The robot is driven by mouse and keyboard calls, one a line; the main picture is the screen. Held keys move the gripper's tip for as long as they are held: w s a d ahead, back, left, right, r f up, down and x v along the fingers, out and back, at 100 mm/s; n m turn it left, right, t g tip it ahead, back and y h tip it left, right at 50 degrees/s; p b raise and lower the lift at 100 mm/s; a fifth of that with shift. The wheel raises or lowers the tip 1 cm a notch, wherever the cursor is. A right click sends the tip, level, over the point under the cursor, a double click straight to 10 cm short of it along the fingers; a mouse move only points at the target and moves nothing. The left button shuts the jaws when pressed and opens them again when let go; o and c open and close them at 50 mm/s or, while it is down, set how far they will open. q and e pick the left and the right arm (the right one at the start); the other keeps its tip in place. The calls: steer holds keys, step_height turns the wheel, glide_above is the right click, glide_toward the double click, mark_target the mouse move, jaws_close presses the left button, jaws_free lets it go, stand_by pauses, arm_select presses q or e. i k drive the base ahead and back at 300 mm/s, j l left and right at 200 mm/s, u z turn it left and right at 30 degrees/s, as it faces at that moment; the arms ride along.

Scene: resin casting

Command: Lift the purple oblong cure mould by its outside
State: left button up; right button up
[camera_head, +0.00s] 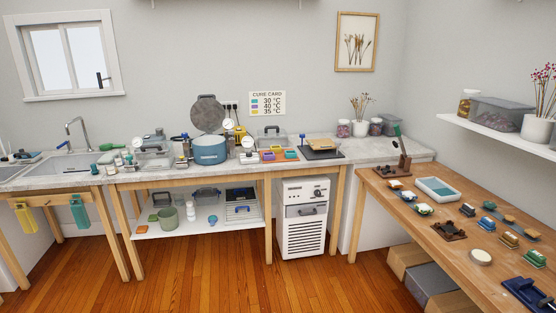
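A grey clear-lidded container (271,136) stands behind the row. Neither of my grippers shows in the head view.
A blue pot (209,150) with its round lid raised stands left of the row. A dark flat plate (322,153) lies to the right. A wooden table (446,237) with several small items stands at right. The wooden floor (200,277) in front is clear.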

mark_target(269, 156)
steer(key=i, duration=2.55)
